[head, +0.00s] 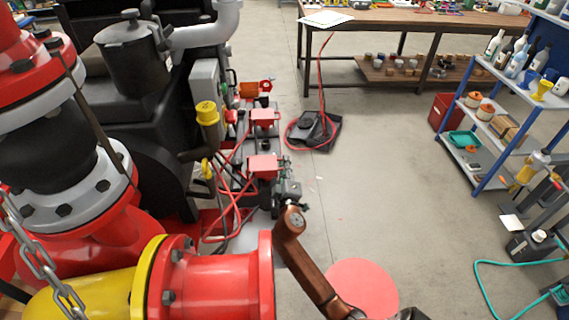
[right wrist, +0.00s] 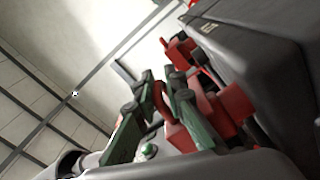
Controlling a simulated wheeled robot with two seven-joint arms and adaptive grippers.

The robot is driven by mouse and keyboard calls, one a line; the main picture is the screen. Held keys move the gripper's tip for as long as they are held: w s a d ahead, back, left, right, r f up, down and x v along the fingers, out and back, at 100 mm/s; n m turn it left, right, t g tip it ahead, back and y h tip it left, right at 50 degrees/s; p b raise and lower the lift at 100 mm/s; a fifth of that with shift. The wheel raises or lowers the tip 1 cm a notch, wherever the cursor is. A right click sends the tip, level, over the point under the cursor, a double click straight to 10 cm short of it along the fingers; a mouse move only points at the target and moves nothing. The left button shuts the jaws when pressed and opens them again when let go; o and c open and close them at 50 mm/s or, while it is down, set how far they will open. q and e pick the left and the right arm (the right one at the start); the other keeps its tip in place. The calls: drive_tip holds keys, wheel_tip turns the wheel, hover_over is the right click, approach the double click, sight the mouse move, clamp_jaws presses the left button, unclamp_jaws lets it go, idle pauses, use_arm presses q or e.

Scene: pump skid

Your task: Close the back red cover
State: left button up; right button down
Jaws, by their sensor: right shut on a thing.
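Several red parts sit in a row on the skid's right side in the head view. A nearer red cover (head: 263,163) lies beside my right gripper, and a farther red cover (head: 265,115) is behind it. I cannot tell how far either one is open. My right gripper (head: 287,188) is at the right edge of the nearer one, at the end of my brown arm. In the right wrist view its green-grey fingers (right wrist: 157,108) are shut on a red part (right wrist: 160,100), mostly hidden between them. My left gripper is not in view.
Red hoses (head: 232,190) and a yellow-capped valve (head: 207,113) stand left of the covers. A large red flanged pipe (head: 215,285) is in front. A black mat with a hose (head: 313,131) lies on the floor beyond. Open floor is to the right, before a blue shelf (head: 490,135).

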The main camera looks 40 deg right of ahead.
drive_tip(key=shift+w+a+r, duration=0.1)
drive_tip(key=shift+a+r, duration=0.05)
drive_tip(key=c, duration=2.2)
unclamp_jaws()
drive_tip(key=shift+a, duration=0.1)
drive_tip(key=shift+o, duration=0.6)
drive_tip(key=v, duration=1.2)
